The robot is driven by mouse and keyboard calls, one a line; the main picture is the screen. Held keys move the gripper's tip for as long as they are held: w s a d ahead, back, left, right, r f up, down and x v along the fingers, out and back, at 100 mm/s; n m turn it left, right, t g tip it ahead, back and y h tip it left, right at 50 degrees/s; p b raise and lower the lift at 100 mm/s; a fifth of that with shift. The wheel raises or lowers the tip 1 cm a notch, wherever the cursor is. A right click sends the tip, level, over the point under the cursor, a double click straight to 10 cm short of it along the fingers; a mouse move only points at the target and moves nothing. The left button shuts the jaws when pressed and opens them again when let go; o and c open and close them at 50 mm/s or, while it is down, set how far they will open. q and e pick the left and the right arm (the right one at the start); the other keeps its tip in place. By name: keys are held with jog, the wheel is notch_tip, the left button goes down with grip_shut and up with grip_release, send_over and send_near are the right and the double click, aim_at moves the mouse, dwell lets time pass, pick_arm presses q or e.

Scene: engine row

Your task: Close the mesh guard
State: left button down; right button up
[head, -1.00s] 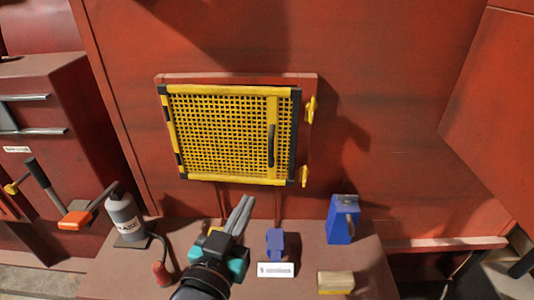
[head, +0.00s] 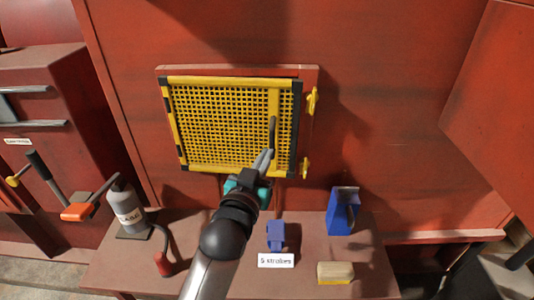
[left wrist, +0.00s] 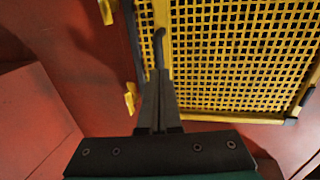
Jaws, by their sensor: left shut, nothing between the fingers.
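The yellow mesh guard (head: 220,123) hangs in front of its red frame on the red wall. It has dark hinge pieces at its left edge and a dark handle (head: 272,131) near its right side. It lies nearly flat to the frame; I cannot tell how wide any gap is. Two yellow latches (head: 312,101) sit on the frame's right side. My left gripper (head: 267,158) is shut and empty, with its fingertips at the handle's lower end. In the left wrist view the gripper (left wrist: 160,75) points at the handle (left wrist: 159,47); contact is unclear. My right gripper is not visible.
Below the guard, a shelf (head: 110,270) carries a grey oil can (head: 126,211), a blue container (head: 342,212), a small blue block (head: 276,236), a label (head: 276,261) and a tan-and-yellow block (head: 335,272). A red cabinet with levers stands left.

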aim_at(272, 144)
pick_arm(q)
jog(key=shift+w+d, duration=0.2)
jog(key=shift+w, duration=0.5)
jog(key=shift+x, duration=1.2)
jog(key=shift+r, duration=0.25)
